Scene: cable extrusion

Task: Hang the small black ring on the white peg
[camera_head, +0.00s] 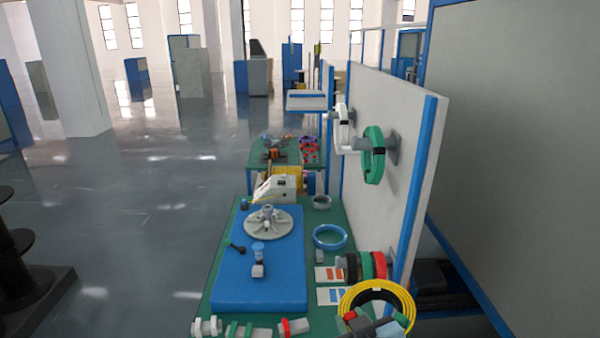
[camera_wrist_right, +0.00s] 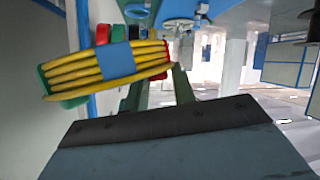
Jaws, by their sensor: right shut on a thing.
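My right gripper (camera_head: 375,324) is at the bottom right, by the table's near right corner. It appears shut on a yellow cable ring (camera_head: 408,298), which shows in the right wrist view (camera_wrist_right: 95,72) with a blue band around it. A black ring (camera_head: 351,266) hangs with a green and a red ring on the lower peg of the upright panel, just beyond the yellow ring. I cannot tell whether it is the small black ring. Higher on the panel, a white ring (camera_head: 341,128) and a green ring (camera_head: 373,166) hang on pegs. I cannot single out the white peg. My left gripper is not in view.
The grey upright panel (camera_head: 405,115) with blue edges stands along the table's right side. A blue board (camera_head: 270,280) with a round grey fixture (camera_head: 268,222) covers much of the green table. A blue ring (camera_head: 330,237) lies beside it. Small clips (camera_head: 206,327) line the near edge.

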